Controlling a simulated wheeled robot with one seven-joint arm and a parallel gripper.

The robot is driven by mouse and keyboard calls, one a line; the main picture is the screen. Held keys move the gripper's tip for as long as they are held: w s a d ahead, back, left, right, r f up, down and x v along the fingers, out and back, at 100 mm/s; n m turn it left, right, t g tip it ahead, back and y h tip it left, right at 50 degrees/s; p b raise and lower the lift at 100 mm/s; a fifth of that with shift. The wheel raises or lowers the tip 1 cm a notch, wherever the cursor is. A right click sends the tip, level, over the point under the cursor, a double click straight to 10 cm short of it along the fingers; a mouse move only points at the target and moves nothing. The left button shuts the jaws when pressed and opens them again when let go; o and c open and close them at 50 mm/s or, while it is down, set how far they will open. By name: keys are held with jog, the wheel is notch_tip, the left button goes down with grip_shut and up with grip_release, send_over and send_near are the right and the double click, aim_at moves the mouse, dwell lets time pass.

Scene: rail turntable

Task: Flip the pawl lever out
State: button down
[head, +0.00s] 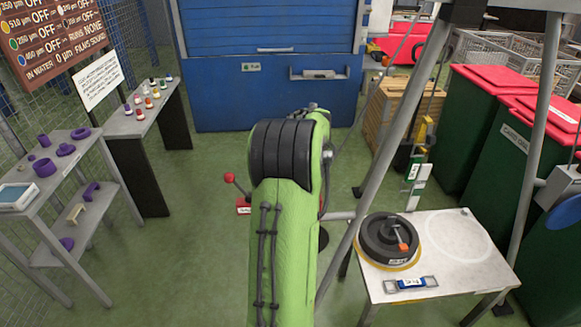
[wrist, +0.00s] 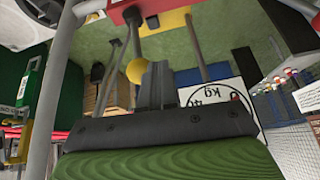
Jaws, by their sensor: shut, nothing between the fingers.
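In the wrist view a yellow ball knob (wrist: 136,71) shows just left of my gripper (wrist: 155,72). Its shaft and mount are partly hidden, and I cannot tell which of the two is the pawl lever. My gripper's dark fingers are together with nothing between them. I cannot tell whether they touch the yellow knob. In the head view my green arm hides the gripper and much of the turntable.
A grey table (head: 455,245) at the right holds a dark round weight (head: 378,232) and a small level (head: 411,284). Grey posts stand close to my arm on the right. Shelves with purple parts (head: 45,168) are at the left. Green floor is open left of my arm.

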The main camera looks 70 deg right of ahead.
jog(key=s+d+m+t+y+p, duration=0.1)
jog(key=s+d+t+y+p, duration=0.1)
jog(key=s+p, duration=0.4)
jog(key=shift+s+d+f+t+p, duration=0.2)
jog(key=shift+s+d+t+p, duration=0.2)
jog(key=shift+d+t+p, duration=0.6)
jog(key=shift+s+a+f+m, duration=0.15)
jog(key=shift+s+a+m, duration=0.05)
jog(key=shift+m, duration=0.1)
